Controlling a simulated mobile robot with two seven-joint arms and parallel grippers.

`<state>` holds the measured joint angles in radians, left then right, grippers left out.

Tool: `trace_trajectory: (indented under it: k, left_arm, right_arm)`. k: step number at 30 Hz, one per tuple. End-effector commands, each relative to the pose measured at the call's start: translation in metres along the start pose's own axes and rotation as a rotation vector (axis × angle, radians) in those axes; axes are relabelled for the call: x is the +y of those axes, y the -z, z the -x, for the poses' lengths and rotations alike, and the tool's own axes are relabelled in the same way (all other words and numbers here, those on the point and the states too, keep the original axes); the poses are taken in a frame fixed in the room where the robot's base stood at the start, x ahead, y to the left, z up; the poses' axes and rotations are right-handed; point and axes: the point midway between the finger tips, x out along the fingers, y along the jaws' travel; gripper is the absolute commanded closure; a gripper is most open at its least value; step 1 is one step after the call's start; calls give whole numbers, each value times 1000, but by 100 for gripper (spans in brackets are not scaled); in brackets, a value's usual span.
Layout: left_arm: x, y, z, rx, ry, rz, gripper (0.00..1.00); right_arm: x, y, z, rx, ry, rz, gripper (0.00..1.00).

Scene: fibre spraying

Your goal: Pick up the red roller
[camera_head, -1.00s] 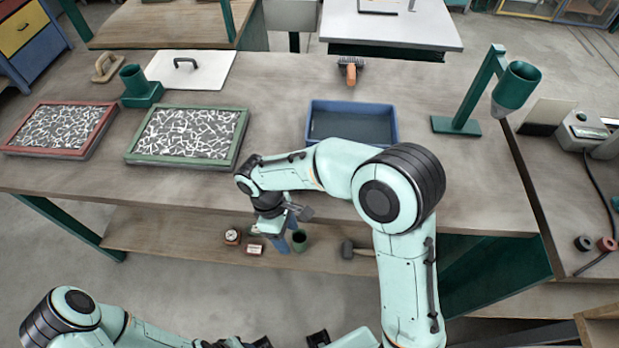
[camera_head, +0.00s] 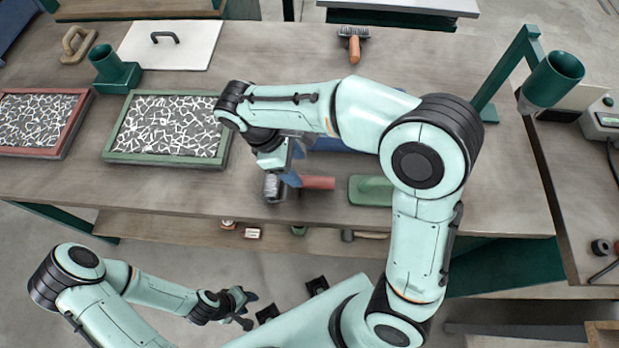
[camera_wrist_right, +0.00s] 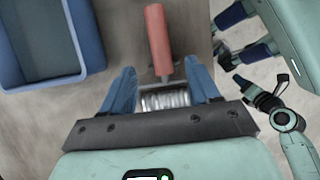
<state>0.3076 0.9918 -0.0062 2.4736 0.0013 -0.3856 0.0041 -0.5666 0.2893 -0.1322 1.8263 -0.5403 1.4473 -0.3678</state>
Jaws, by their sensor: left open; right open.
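The red roller has a red handle (camera_head: 318,182) and a metal ribbed head. It lies near the table's front edge, partly hidden by my right arm in the head view. My right gripper (camera_head: 287,172) is over its head end. In the right wrist view the handle (camera_wrist_right: 158,40) points up the picture, and the metal head (camera_wrist_right: 165,98) lies between the two blue fingers of my right gripper (camera_wrist_right: 163,82). The fingers are apart, one on each side; I cannot tell whether they touch it. My left gripper (camera_head: 240,308) is open and empty, low in front of the table.
A blue tray (camera_wrist_right: 92,60) stands beside the roller, mostly hidden in the head view. A green tool (camera_head: 370,190) lies right of the handle. Green (camera_head: 110,146) and red (camera_head: 75,125) framed panels lie left. A green cup stand (camera_head: 555,80) stands right.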

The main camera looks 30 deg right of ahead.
Motion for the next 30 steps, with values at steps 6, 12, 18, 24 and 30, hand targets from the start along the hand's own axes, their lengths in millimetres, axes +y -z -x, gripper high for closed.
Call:
trace_trajectory:
  k: [6,12,18,24,30]
  left_arm:
    - [-3,-3,-7,-5,1,1,57]
    - [-4,-4,-9,-5,2,1,57]
    - [-6,-5,-13,-8,2,2,57]
    - [-7,-5,-14,-8,3,2,57]
    - [-6,-5,-14,-8,3,2,57]
  right_arm:
    - [0,0,-31,0,1,-1,39]
    - [-1,-1,-46,-1,1,-1,39]
    - [-3,-2,-77,0,2,-1,39]
    - [-2,-2,-86,2,0,-1,39]
    - [-2,-2,-86,2,0,-1,55]
